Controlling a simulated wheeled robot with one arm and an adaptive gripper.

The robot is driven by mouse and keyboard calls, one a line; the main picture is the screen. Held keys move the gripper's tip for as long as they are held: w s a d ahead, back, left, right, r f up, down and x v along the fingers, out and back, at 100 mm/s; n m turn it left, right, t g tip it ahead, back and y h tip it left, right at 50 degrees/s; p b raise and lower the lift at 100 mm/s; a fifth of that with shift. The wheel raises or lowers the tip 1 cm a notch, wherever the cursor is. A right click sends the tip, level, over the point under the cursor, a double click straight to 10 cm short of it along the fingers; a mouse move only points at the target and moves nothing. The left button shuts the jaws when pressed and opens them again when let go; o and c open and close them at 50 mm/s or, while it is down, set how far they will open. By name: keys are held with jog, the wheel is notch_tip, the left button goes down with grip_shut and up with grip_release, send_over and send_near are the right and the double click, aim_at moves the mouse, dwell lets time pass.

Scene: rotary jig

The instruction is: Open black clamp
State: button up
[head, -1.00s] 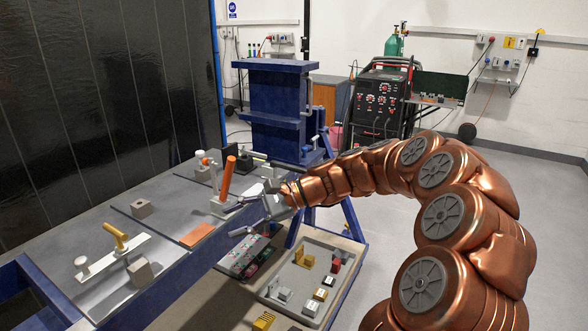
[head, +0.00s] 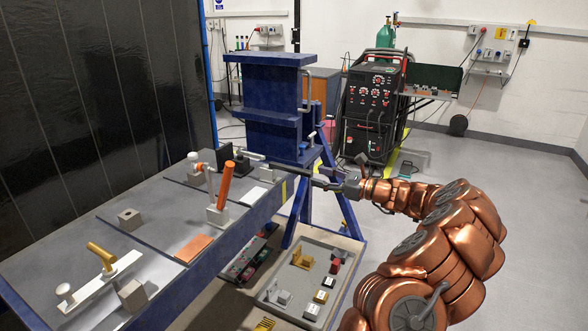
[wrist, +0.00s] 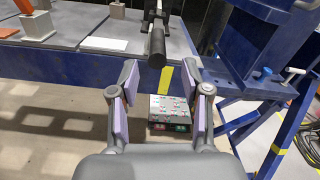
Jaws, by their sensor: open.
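The black clamp (head: 241,166) stands at the far end of the workbench in the head view. In the wrist view the black clamp (wrist: 154,15) is at the top centre, and its dark round handle (wrist: 157,48) points toward me. My gripper (wrist: 162,80) is open, with one finger on each side of the picture and the handle's end ahead, between the finger lines. No contact with the handle shows. In the head view my gripper (head: 318,178) is to the right of the clamp, beyond the bench edge.
An orange-handled clamp (head: 224,182) and a yellow-handled clamp (head: 103,256) stand nearer on the bench. A blue steel stand (head: 270,100) rises just behind the black clamp, close to my gripper's right in the wrist view. A grey parts tray (head: 285,312) lies below.

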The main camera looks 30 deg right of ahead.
aim_at(288, 169)
jog(key=p+x, duration=0.1)
jog(key=x, duration=0.7)
jog(key=shift+s+a+p, duration=0.15)
jog(key=shift+p, duration=0.2)
grip_shut()
